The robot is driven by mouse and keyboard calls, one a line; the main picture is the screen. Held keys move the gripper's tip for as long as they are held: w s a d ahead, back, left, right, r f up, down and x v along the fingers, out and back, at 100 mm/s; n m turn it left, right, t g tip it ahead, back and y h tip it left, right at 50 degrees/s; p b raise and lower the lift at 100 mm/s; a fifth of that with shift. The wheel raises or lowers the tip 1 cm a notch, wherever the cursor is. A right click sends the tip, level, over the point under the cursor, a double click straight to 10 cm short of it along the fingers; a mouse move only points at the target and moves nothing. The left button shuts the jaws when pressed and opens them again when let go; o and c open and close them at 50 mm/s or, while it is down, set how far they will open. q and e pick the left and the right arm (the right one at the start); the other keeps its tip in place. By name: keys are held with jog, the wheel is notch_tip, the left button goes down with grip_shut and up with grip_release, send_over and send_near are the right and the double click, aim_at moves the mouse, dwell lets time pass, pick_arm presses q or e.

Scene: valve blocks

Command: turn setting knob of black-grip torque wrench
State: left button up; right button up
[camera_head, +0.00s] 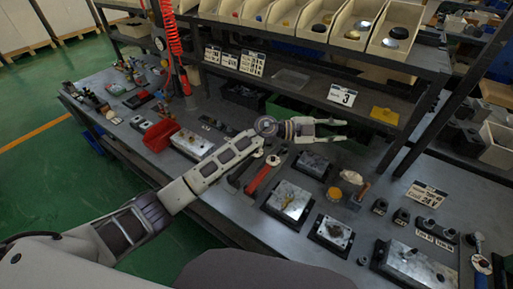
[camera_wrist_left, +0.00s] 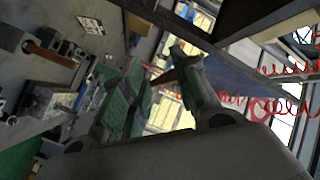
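The black-grip torque wrench (camera_head: 241,171) appears to lie on the workbench beside a red-handled wrench (camera_head: 262,177). My left forearm and wrist are close by in the picture and cover part of this area, so its setting knob cannot be made out. My left gripper (camera_head: 343,130) is open and empty, with its fingers pointing right, above the back part of the bench. In the left wrist view, its two green-padded fingers (camera_wrist_left: 160,78) are spread with nothing held between them. Neither wrench can be made out in that view. My right gripper is not in view.
Metal valve blocks (camera_head: 289,201) stand on the bench (camera_head: 250,228) in front and to the right. A shelf with beige bins (camera_head: 358,25) rises behind my gripper. A red bin (camera_head: 161,135) and a coiled red hose (camera_head: 170,30) are to the left.

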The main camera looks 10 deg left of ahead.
pick_arm(q)
jog(key=w+a+f+m+g+y, duration=0.2)
jog(key=w+a+f+g+y, duration=0.15)
jog(key=a+f+y, duration=0.6)
jog(key=w+a+r+n+y, duration=0.1)
jog(key=w+a+n+y, duration=0.1)
jog(key=a, duration=0.6)
jog(key=w+a+r+n+g+y, duration=0.1)
jog(key=w+a+n+y, duration=0.1)
jog(key=a+y, duration=0.3)
jog(key=a, duration=0.4)
jog(key=shift+a, duration=0.25)
jog(key=shift+w+y, duration=0.1)
jog(key=shift+y, duration=0.15)
jog(key=shift+f+p, duration=0.85)
jog(key=shift+f, duration=6.05)
